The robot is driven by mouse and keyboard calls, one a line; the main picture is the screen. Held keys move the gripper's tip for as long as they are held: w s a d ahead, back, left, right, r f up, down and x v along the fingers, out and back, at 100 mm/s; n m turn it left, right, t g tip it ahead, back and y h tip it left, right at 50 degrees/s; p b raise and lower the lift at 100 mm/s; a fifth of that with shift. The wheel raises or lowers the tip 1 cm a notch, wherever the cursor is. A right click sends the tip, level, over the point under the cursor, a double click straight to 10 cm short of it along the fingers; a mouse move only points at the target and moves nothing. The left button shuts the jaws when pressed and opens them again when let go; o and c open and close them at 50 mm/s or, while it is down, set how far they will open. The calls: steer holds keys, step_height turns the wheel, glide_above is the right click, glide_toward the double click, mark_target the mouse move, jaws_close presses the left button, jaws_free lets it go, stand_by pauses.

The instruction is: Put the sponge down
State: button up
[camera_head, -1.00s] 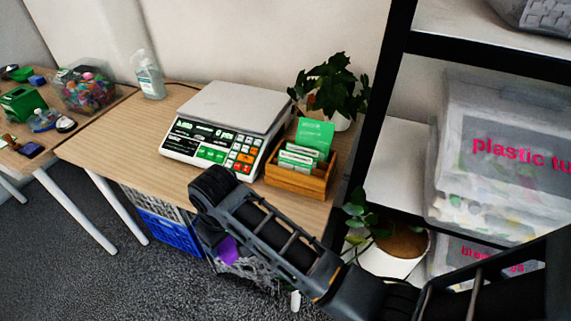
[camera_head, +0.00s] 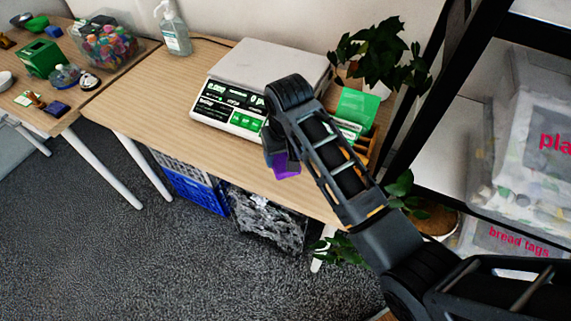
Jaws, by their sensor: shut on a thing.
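My gripper (camera_head: 281,163) is at the end of my dark arm, in front of the scale and near the front edge of the table. It is shut on a small purple thing, apparently the sponge (camera_head: 287,166). Only part of the purple thing shows below the wrist; the fingertips are mostly hidden by the arm. The wooden table (camera_head: 165,97) has bare top to the left of the scale and a strip in front of it.
The scale (camera_head: 262,65) stands on the table, with a card box (camera_head: 361,150) and plant (camera_head: 385,50) to its right. A sanitizer bottle (camera_head: 175,32) stands at the back. Crates (camera_head: 195,192) sit underneath. A black-framed shelf (camera_head: 455,70) is at right.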

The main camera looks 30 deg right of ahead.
mark_target(283, 167)
steer(key=shift+a+f, duration=0.1)
steer(key=shift+f, duration=2.35)
steer(key=shift+f, duration=0.15)
steer(key=o, duration=1.1)
steer(key=r, duration=0.4)
steer(key=s+r, duration=0.1)
steer(key=r, duration=0.7)
steer(key=shift+s+a+r, duration=0.15)
steer(key=shift+s, duration=0.2)
